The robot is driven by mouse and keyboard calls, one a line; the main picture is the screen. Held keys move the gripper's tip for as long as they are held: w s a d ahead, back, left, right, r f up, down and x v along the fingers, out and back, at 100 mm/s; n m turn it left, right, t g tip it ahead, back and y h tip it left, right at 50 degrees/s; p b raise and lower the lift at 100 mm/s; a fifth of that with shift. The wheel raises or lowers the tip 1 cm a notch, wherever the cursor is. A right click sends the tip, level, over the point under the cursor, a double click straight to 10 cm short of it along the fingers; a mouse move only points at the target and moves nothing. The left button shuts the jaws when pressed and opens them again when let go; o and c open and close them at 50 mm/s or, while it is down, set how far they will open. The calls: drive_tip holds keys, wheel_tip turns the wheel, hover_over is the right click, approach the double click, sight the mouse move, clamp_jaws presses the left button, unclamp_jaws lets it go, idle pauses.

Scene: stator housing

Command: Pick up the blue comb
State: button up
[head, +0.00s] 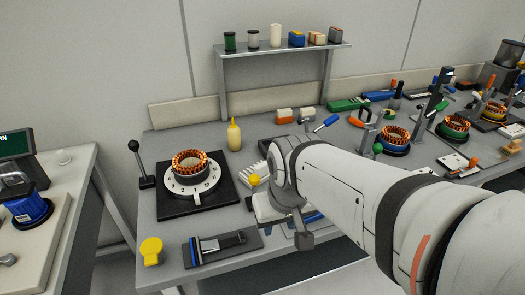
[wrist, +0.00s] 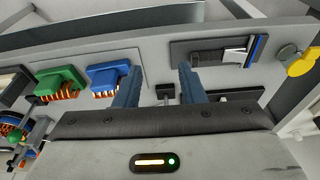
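In the wrist view a blue comb-like piece (wrist: 108,78) with copper-coloured teeth along its lower edge lies on the bench, just left of my left finger. A similar green piece (wrist: 60,82) lies to its left. My gripper (wrist: 157,87) is open, its two blue-grey fingers wide apart with nothing held between them. A small dark T-shaped part (wrist: 165,92) shows between the fingers, beyond them.
A dark tray (head: 242,243) with a blue-edged tool lies at the bench front, beside a yellow round knob (head: 151,250). A copper-wound stator (head: 190,161) sits on a numbered dial (head: 172,187). A yellow bottle (head: 234,136) stands behind. A shelf (head: 285,47) rises at the back.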

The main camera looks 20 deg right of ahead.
sight(309, 219)
drive_tip(key=shift+o, duration=0.4)
